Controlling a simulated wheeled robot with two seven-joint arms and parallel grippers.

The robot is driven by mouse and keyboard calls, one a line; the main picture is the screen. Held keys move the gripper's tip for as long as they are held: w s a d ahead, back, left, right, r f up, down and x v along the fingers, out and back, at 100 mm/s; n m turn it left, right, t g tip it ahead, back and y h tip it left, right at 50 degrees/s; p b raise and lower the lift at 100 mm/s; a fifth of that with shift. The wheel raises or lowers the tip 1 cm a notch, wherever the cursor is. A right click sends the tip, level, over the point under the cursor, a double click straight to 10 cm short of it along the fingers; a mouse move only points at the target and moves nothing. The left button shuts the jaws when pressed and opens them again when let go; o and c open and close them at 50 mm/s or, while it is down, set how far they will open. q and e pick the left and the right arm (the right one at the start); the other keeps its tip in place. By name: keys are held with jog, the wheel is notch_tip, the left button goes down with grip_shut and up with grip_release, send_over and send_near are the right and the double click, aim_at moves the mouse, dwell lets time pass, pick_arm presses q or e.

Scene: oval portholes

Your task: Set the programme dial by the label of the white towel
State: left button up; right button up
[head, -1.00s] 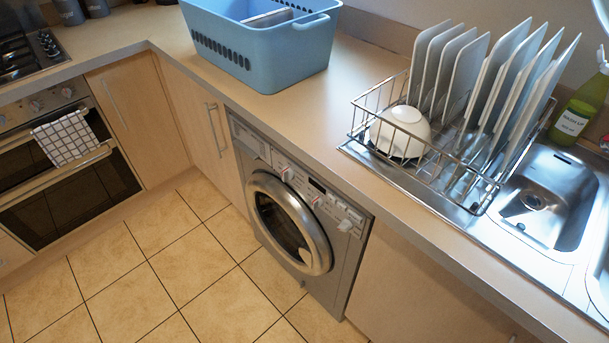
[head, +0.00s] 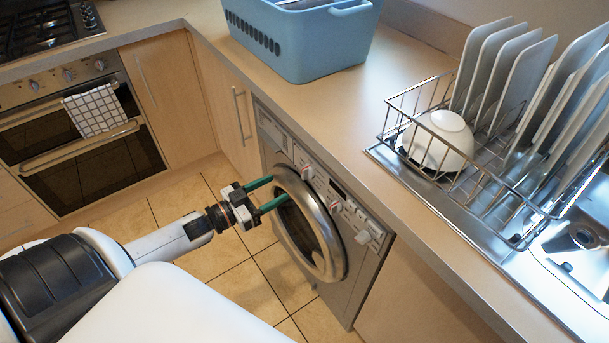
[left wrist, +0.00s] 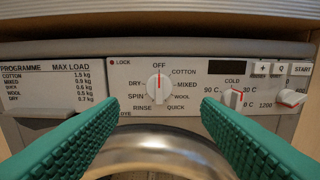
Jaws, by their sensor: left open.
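The programme dial (left wrist: 159,86) is a white knob on the grey washing machine's panel; its red mark points up at OFF. Around it are COTTON, MIXED, WOOL, QUICK, RINSE, SPIN, DRY and a partly covered DYE. It also shows in the head view (head: 307,172). My left gripper (left wrist: 160,103) is open and empty, with green fingers to the left and right of the dial's lower side, apart from it. In the head view the left gripper (head: 280,186) is in front of the washer's door. My right gripper is not in view.
A temperature knob (left wrist: 233,98) is to the right of the dial. The blue basket (head: 300,45) stands on the worktop; its contents are mostly out of frame. A checked cloth (head: 95,110) hangs on the oven.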

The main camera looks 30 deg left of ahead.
aim_at(302, 175)
pick_arm(q)
jog(key=x, duration=0.8)
jog(key=shift+w+d+f, duration=0.1)
jog(key=shift+w, duration=0.3)
jog(key=c, duration=1)
jog(key=m, duration=0.3)
jog(key=shift+p, duration=0.35)
jog(key=shift+m, duration=2.5)
